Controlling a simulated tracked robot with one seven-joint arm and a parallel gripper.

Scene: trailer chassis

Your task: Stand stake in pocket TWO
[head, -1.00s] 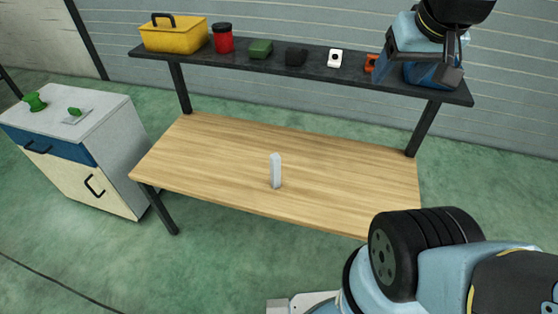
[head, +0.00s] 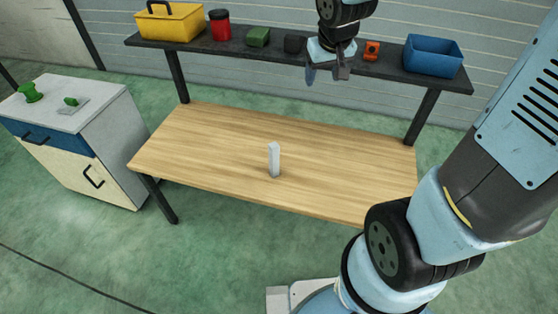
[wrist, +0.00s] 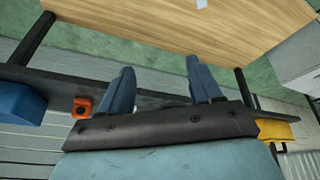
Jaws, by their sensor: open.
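A pale grey upright block (head: 274,160), which looks like the stake, stands alone near the middle of the wooden table (head: 200,140). A small part of it shows at the top edge of the wrist view (wrist: 201,4). My gripper (head: 326,77) is open and empty, fingers pointing down, in front of the dark shelf and well above and behind the block. In the wrist view its two blue fingers (wrist: 160,68) are spread apart with nothing between them. I cannot make out any pocket marked TWO in these views.
The raised shelf (head: 220,46) holds a yellow basket (head: 170,24), red jar (head: 219,26), green box (head: 258,37), dark block (head: 294,43), orange piece (head: 372,50) and blue bin (head: 433,56). A cabinet (head: 80,125) with green items stands left. The tabletop around the block is clear.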

